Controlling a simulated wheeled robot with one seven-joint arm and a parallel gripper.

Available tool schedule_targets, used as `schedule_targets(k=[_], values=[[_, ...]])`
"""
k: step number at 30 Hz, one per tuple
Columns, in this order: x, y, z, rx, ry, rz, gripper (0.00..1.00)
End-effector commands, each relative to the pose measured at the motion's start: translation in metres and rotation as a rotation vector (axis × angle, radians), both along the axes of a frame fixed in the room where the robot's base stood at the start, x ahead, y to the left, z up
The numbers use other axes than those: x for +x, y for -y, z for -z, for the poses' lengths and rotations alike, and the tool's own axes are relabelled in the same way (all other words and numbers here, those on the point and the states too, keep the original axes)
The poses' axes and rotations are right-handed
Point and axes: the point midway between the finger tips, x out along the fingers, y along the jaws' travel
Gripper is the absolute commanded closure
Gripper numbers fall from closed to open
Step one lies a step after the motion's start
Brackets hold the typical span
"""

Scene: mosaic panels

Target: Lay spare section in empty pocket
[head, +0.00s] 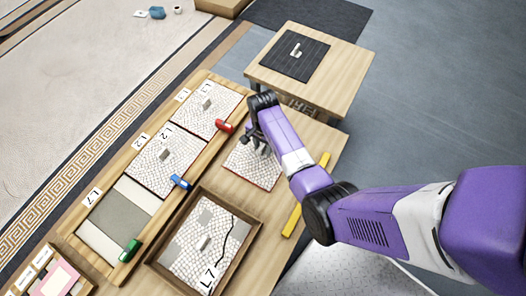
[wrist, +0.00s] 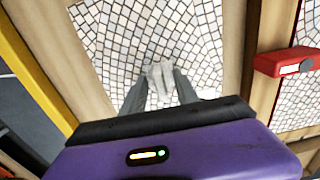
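The spare section (head: 268,175), a white mosaic panel with dark joints, lies on the table right of the long frame; it also fills the upper middle of the wrist view (wrist: 112,38). My gripper (head: 262,150) reaches down over it. In the wrist view my fingers (wrist: 160,80) close in on both sides of a pale grip at the section's middle, with no gap that I can see. The empty pocket (head: 122,212), labelled L7, is the grey bed at the near end of the frame. The pockets beyond it hold panels L2 (head: 152,170) and L1 (head: 222,118).
A wooden tray (head: 168,262) holds a cracked L7 panel (head: 190,250). Red (head: 224,126), blue (head: 180,182) and green (head: 130,250) clamps sit along the frame's right rail. A yellow bar (head: 292,220) lies right of the section. A side table (head: 345,75) bears a dark mat.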

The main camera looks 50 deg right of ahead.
Motion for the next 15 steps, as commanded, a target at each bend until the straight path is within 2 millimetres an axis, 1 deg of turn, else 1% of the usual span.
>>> schedule_targets(k=[4, 5, 6, 10, 15], values=[[0.0002, 0.0002, -0.0005, 0.000, 0.001, 0.000, 0.64], [0.0002, 0.0002, -0.0005, 0.000, 0.001, 0.000, 0.66], [0.0001, 0.0002, -0.0005, -0.001, 0.000, 0.000, 0.73], [0.0002, 0.0002, -0.0006, -0.001, 0.001, 0.000, 0.99], [0.0001, 0.0002, -0.0007, -0.001, 0.000, 0.000, 1.00]])
